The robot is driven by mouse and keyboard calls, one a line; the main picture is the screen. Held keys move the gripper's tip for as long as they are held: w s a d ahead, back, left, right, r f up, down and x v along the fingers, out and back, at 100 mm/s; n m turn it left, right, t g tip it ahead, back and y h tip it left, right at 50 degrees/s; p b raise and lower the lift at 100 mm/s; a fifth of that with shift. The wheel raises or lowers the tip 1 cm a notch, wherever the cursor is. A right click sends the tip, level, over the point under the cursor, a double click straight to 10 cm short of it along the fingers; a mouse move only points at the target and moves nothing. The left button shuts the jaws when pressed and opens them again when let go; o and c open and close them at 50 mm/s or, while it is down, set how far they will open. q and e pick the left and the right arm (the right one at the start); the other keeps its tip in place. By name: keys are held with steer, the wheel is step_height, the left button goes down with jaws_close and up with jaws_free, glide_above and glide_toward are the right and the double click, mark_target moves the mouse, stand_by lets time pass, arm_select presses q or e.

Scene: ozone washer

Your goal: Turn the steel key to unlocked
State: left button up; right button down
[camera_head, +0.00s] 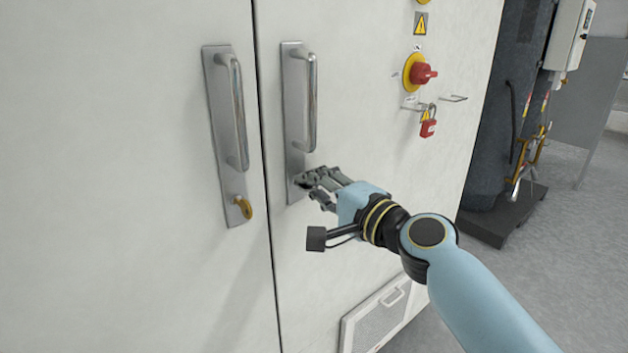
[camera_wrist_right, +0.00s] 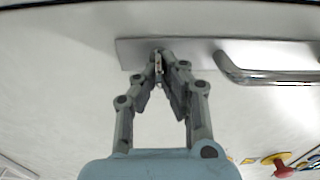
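My right gripper (camera_head: 306,180) reaches in from the right to the lower end of the right door's handle plate (camera_head: 296,130). In the right wrist view its two fingers converge at their tips (camera_wrist_right: 160,72) on a small grey metal piece, the steel key (camera_wrist_right: 158,63), at the plate (camera_wrist_right: 135,52). The fingers look shut on it. They hide much of the key, so I cannot tell its turn angle. In the head view the key is hidden behind the fingers. My left gripper is not in view.
A brass key (camera_head: 244,207) sits low on the left door's handle plate (camera_head: 215,100). The right door's bar handle (camera_head: 311,100) is just above my gripper. A red rotary switch (camera_head: 422,73) and a red padlock (camera_head: 428,128) are to the right. A vent (camera_head: 375,320) is below.

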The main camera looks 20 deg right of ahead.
steer(key=shift+f, duration=0.15)
stand_by(0.4)
steer(key=c, duration=1.5)
jaws_free()
steer(key=v, duration=1.2)
